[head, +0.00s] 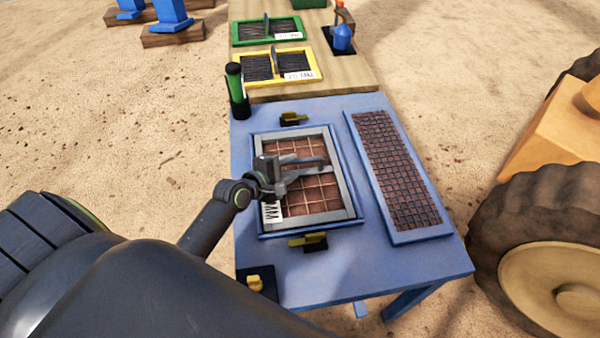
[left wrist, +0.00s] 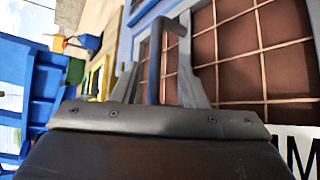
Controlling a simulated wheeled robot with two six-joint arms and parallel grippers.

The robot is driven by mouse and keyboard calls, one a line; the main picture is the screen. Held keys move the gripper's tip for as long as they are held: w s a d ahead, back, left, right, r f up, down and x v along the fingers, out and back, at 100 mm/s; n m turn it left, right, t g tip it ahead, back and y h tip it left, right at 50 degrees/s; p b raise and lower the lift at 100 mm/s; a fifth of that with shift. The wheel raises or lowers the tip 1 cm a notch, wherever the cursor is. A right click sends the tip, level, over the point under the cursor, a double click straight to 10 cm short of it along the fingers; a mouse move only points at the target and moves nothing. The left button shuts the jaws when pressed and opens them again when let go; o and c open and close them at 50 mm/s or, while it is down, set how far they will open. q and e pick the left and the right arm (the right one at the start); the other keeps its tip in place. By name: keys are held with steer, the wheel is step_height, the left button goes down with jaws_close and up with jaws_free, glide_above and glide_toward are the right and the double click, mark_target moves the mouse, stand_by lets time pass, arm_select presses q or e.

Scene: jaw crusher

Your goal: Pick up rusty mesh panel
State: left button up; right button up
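The rusty mesh panel (head: 345,196) has a grey frame, brown mesh and a dark bar handle across its middle. It lies in a blue-edged seat on the blue table, with a white label reading "MM" at its lower left. The left wrist view shows its brown mesh (left wrist: 240,85) close up. My left gripper (head: 290,170) is low over the panel at the handle. In the left wrist view its two grey fingers (left wrist: 168,75) stand apart, with the dark handle bar between them; I cannot tell whether they touch it. My right gripper is not in view.
A blue-framed tray of dark rusty mesh (head: 400,168) lies on the table's right side. Yellow-and-black clamps (head: 308,240) sit at the panel's near and far ends. Green (head: 240,32) and yellow (head: 308,52) framed panels lie on the wooden board behind. A large tyre (head: 545,250) stands right.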

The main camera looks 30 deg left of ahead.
mark_target(299, 161)
arm_select(q)
steer(key=shift+w+d+f, duration=0.1)
steer(key=shift+w+d, duration=0.05)
steer(key=shift+w, duration=0.45)
steer(key=x, duration=0.4)
steer(key=shift+w, duration=0.1)
jaws_close()
stand_by(0.8)
steer(key=shift+r, duration=0.25)
